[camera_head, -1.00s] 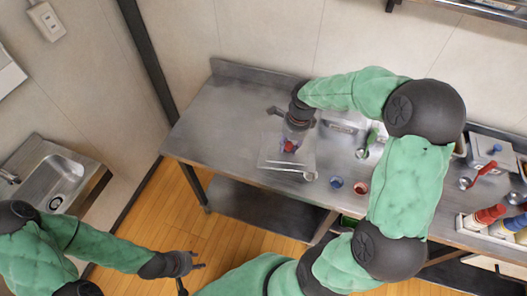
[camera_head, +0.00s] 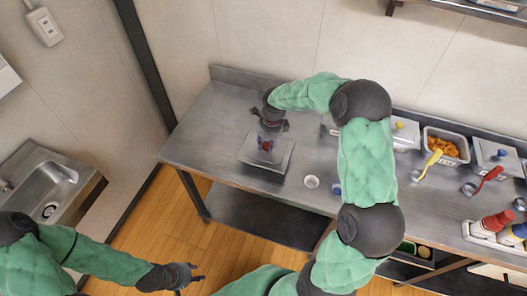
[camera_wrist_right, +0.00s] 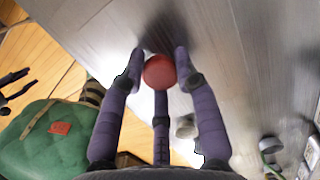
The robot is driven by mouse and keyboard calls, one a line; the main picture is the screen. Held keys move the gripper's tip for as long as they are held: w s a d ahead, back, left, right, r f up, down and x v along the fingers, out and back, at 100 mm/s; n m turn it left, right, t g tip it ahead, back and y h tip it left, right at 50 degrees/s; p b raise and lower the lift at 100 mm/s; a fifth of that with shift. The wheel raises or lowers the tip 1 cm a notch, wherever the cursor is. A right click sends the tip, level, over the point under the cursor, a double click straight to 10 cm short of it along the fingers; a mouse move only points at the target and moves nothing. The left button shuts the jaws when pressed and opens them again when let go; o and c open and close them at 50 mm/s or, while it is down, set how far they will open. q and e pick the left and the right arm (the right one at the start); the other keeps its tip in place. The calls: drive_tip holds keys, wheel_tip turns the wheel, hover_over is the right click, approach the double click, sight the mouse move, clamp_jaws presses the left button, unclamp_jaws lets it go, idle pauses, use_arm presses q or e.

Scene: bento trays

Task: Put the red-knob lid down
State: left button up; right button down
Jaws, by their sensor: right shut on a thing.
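The red-knob lid is a flat grey metal square (camera_head: 281,161) over the left part of the steel table in the head view. Its red knob (camera_head: 265,146) is between the fingers of my right gripper (camera_head: 268,143), which is shut on it. In the right wrist view the round red knob (camera_wrist_right: 158,72) sits between the fingertips, with grey metal behind it. I cannot tell whether the lid touches the table. My left gripper (camera_head: 197,273) is open and empty, away from the table at the lower left.
The steel table (camera_head: 205,125) is clear left of the lid. A container of orange food (camera_head: 445,146), lidded containers and bottles (camera_head: 491,224) are farther right. A sink (camera_head: 48,188) is at left.

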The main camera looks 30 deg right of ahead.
sight(263, 150)
drive_tip(key=shift+w+a+f, duration=0.15)
drive_tip(key=shift+w+f, duration=0.25)
drive_tip(key=shift+f, duration=0.15)
drive_tip(key=shift+w+a+f, duration=0.15)
drive_tip(key=shift+w+f, duration=0.25)
drive_tip(key=shift+f, duration=0.1)
drive_tip(key=shift+f+b, duration=0.5)
drive_tip(key=shift+f, duration=0.85)
drive_tip(key=shift+f, duration=0.15)
drive_tip(key=c, duration=0.9)
unclamp_jaws()
